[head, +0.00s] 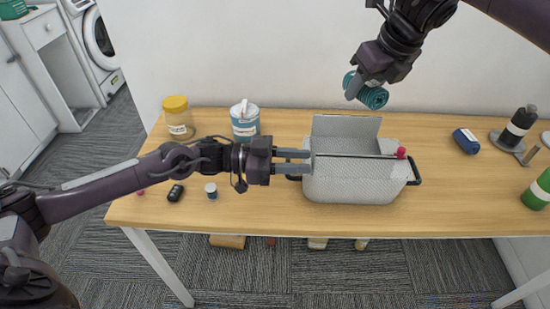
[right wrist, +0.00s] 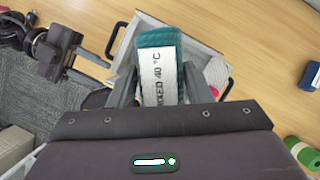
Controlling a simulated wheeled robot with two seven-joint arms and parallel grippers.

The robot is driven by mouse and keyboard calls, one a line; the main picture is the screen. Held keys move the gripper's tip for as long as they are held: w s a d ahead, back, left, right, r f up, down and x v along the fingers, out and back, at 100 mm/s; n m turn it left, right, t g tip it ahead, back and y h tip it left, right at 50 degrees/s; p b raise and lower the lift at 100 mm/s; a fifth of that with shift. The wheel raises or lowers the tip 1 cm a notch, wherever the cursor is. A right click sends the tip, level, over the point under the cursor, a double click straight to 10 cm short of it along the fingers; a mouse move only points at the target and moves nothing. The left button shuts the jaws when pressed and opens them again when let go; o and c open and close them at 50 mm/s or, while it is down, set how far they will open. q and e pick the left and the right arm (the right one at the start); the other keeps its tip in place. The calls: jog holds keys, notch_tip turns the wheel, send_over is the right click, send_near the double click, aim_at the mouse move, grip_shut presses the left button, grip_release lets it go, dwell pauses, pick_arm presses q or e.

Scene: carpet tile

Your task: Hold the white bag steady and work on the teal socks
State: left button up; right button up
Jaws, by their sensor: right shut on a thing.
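The white bag (head: 350,187) stands upright on the table, its top open and its flap raised at the back. It has dark end handles and a red pull at its right end. My left gripper (head: 311,161) is at the bag's left rim, its two fingers apart with a visible gap; contact with the bag is unclear. My right gripper (head: 362,86) is shut on the rolled teal socks (head: 374,97), in the air above the bag. In the right wrist view the socks (right wrist: 157,45) carry a white printed label, with the bag (right wrist: 205,65) behind them.
A yellow-lidded jar (head: 178,120) and a blue-white canister (head: 244,122) stand behind my left arm. A small bottle (head: 211,190) and a black fob (head: 175,192) lie in front. To the right are a blue can (head: 466,141), a dark bottle (head: 517,127) and a green roll (head: 539,190).

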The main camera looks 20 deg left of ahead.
aim_at(319, 176)
pick_arm(q)
jog(key=shift+x, duration=2.7)
jog(key=shift+c, duration=0.4)
grip_shut()
